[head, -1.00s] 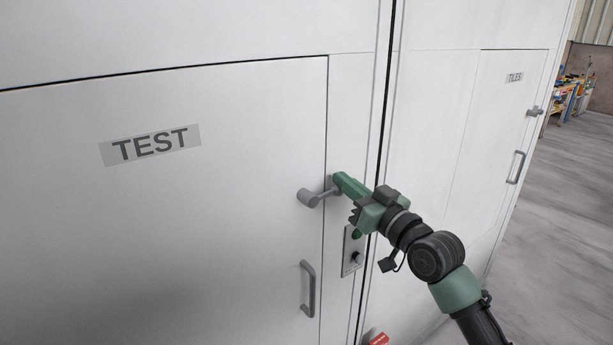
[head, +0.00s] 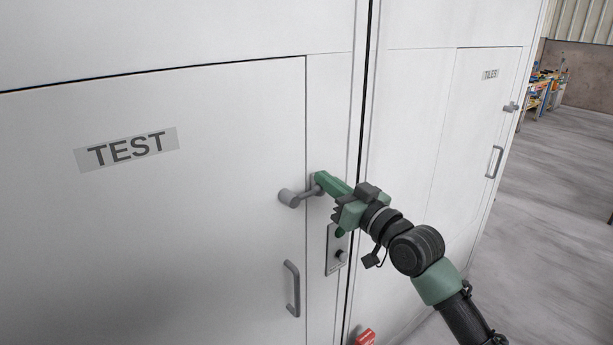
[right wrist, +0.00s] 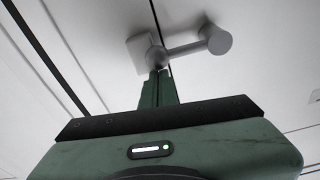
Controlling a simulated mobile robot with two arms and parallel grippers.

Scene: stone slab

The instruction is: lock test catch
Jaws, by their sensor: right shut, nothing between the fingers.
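The TEST door (head: 180,240) is a flat white panel with a TEST label (head: 126,149), and it sits flush in the white cabinet front. Its catch (head: 290,197) is a grey lever with a round knob. The lever points left across the seam onto the door, slightly down. In the right wrist view the catch (right wrist: 215,40) runs from a square mount to the knob at the right. My right gripper (head: 322,181) is shut and empty, its green fingertips at the mount end of the lever. I cannot tell whether they touch. My left gripper is out of view.
A grey door handle (head: 291,288) is below the catch. A small switch panel (head: 337,250) is just under my right gripper, with a red part (head: 365,337) lower down. A TILES door (head: 475,120) is at the right, with open floor (head: 550,220) beyond.

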